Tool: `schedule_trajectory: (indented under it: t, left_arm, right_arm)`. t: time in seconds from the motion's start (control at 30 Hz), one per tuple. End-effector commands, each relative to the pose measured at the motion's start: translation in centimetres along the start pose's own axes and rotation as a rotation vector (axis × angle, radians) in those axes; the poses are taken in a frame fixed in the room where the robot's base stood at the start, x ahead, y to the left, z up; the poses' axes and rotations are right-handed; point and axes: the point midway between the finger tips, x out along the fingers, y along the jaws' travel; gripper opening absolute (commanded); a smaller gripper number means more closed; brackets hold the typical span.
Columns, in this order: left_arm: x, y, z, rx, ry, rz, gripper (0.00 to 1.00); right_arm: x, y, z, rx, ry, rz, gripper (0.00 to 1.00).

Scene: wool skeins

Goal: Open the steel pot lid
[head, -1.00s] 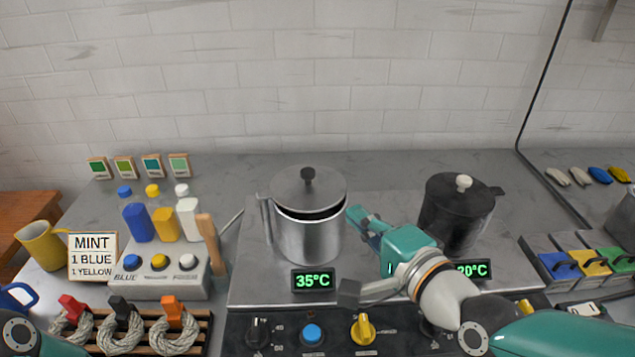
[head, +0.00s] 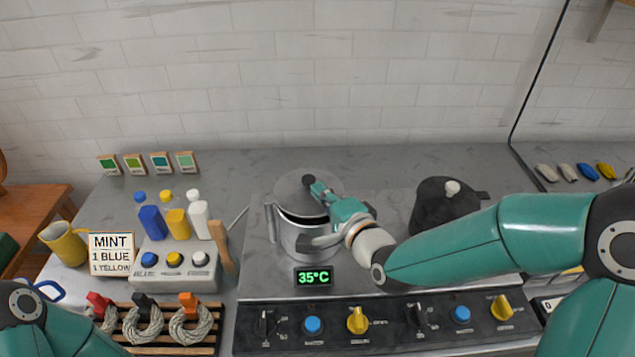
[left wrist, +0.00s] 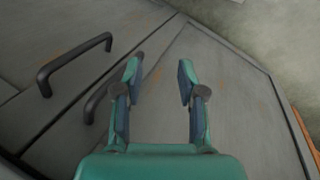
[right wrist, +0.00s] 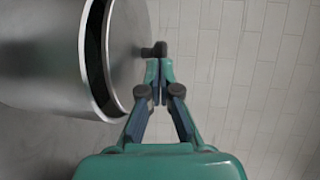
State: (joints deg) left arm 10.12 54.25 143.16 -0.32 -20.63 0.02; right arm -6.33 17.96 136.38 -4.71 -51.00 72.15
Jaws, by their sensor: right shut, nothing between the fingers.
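The steel pot (head: 290,238) stands on the left of the stove. Its round steel lid (head: 291,188) with a black knob (head: 308,180) is on top, a dark gap showing under its near edge. In the right wrist view the lid (right wrist: 124,50) also stands apart from the rim along one side. My right gripper (head: 319,189) is shut and empty, its fingertips right at the knob (right wrist: 154,50); I cannot tell whether they touch it. My left gripper (left wrist: 159,68) is open and empty in front of grey cabinet fronts; its fingers are outside the head view.
A dark pot (head: 430,212) with a pale knob stands to the right, behind my right arm. Stove knobs (head: 357,320) line the front. Left are bottles (head: 176,223), a dispenser (head: 180,262), a wooden-handled tool (head: 222,245) and wool skeins (head: 145,326). The counter behind the pots is clear.

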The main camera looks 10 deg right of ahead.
Motion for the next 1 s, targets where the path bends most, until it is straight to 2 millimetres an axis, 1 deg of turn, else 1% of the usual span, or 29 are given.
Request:
schedule_trajectory:
  t: [0.1,0.2,0.67,1.0]
  left_arm:
    - [-0.5,0.2,0.0,0.000,0.000,0.000,0.40]
    - [-0.5,0.2,0.0,0.000,0.000,0.000,0.40]
    - [-0.4,0.2,0.0,0.000,0.000,0.000,0.40]
    - [-0.1,0.1,0.0,0.000,0.000,0.000,0.40]
  right_arm:
    - [0.9,-0.1,0.0,0.000,0.000,0.001,0.00]
    - [1.3,0.0,0.0,0.000,0.000,0.001,0.00]
    - [1.4,0.0,0.0,-0.001,-0.005,-0.001,0.00]
    - [1.9,-0.1,-0.3,-0.009,-0.053,0.000,0.00]
